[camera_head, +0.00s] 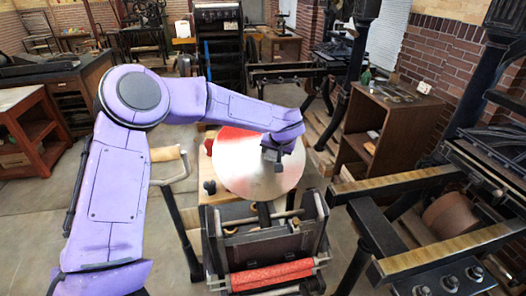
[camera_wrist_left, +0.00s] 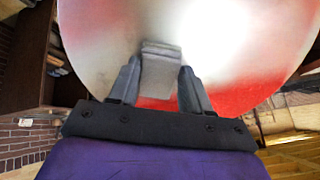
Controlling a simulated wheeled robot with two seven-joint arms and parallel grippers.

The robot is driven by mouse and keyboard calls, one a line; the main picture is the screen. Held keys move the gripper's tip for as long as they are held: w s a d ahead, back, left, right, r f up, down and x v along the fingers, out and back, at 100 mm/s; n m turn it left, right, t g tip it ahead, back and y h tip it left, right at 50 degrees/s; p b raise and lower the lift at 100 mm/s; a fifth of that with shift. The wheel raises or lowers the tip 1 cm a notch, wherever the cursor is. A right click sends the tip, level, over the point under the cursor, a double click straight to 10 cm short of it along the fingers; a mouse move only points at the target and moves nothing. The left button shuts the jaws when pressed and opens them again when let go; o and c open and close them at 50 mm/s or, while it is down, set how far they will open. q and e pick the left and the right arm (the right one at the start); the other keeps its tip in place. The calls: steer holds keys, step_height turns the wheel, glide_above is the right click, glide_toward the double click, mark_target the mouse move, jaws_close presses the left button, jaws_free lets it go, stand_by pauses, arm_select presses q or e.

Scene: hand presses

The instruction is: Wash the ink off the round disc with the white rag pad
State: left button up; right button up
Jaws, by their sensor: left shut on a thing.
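The round disc (camera_head: 249,180) is a pale metal plate on a small hand press, tilted toward me. Red ink (camera_head: 236,139) covers its upper left part in the head view. In the left wrist view the disc (camera_wrist_left: 105,40) fills the upper middle, with red along its near right edge (camera_wrist_left: 235,98) and a little at the left. My left gripper (camera_head: 277,156) is over the disc's right side. It is shut on the pale grey-white rag pad (camera_wrist_left: 160,75), which is against or very near the disc face; exact contact cannot be told. My right gripper is not in view.
The press has a dark frame (camera_head: 268,243) and a red roller (camera_head: 272,275) below the disc. A brown cabinet (camera_head: 388,115) stands to the right, and dark presses with wooden rails (camera_head: 440,240) are nearer right. Open floor lies to the left.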

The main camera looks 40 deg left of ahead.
arm_select(q)
steer(key=shift+w+d, duration=1.75)
steer(key=shift+w, duration=0.2)
steer(key=shift+w+d, duration=0.2)
steer(key=shift+d, duration=0.05)
steer(key=shift+a, duration=0.1)
